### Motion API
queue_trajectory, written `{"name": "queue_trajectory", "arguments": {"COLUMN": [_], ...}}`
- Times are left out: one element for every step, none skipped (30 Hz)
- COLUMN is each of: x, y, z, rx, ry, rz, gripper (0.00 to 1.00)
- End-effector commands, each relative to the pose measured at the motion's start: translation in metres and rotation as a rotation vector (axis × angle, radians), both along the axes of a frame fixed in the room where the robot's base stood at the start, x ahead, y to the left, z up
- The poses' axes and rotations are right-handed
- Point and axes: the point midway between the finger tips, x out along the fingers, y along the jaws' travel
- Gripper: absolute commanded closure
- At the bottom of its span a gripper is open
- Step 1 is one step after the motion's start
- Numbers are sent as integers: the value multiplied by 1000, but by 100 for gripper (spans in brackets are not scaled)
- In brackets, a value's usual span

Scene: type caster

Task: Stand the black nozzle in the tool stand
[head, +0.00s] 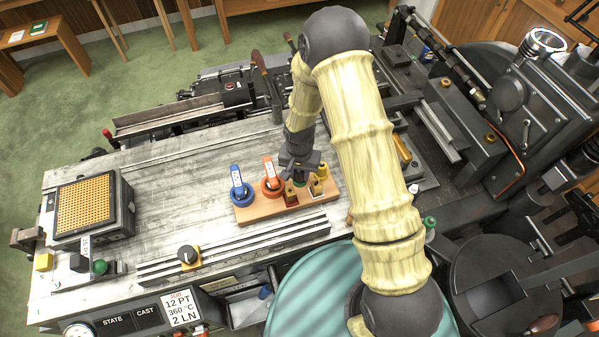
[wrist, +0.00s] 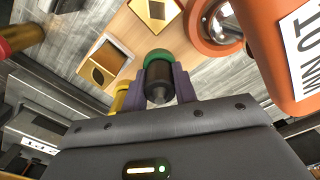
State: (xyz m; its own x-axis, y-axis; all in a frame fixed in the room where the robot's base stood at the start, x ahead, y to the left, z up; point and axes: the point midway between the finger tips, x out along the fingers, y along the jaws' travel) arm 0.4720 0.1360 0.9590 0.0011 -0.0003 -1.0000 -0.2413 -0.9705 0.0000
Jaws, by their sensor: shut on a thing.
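The black nozzle (wrist: 160,82), with a green band at one end, is between the two purple fingers of my gripper (wrist: 161,84) in the wrist view. The fingers are shut on it. In the head view my gripper (head: 300,178) is low over the right part of the wooden tool stand (head: 250,214), and the nozzle is mostly hidden there. The stand's wooden top (wrist: 128,32) lies beyond the nozzle in the wrist view, with gold-coloured square sockets (wrist: 104,62). I cannot tell whether the nozzle touches the stand.
An orange labelled tool (head: 269,175) and a blue one (head: 237,182) stand on the left of the stand. The orange one (wrist: 285,45) is close on the right in the wrist view. A yellow piece (wrist: 122,97) is near my left finger.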

Motion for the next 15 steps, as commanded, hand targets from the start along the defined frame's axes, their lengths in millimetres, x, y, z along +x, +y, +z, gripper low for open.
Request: {"name": "queue_trajectory", "arguments": {"x": [0, 0, 0, 0, 0, 0, 0, 0, 0, 0, 0, 0, 0, 0, 0], "y": [0, 0, 0, 0, 0, 0, 0, 0, 0, 0, 0, 0, 0, 0, 0], "z": [0, -1, -1, -2, -2, -3, -3, -4, -4, -4, -4, -4, -4, -4, -5], "rx": [0, 0, 0, 0, 0, 0, 0, 0, 0, 0, 0, 0, 0, 0, 0], "ry": [0, 0, 0, 0, 0, 0, 0, 0, 0, 0, 0, 1, 1, 1, 1], "rz": [0, 0, 0, 0, 0, 0, 0, 0, -1, -1, -1, -1, -1, -1, -1], "gripper": [95, 95, 95, 95, 95, 95, 95, 95, 95, 95, 95, 95, 95, 95, 95]}}
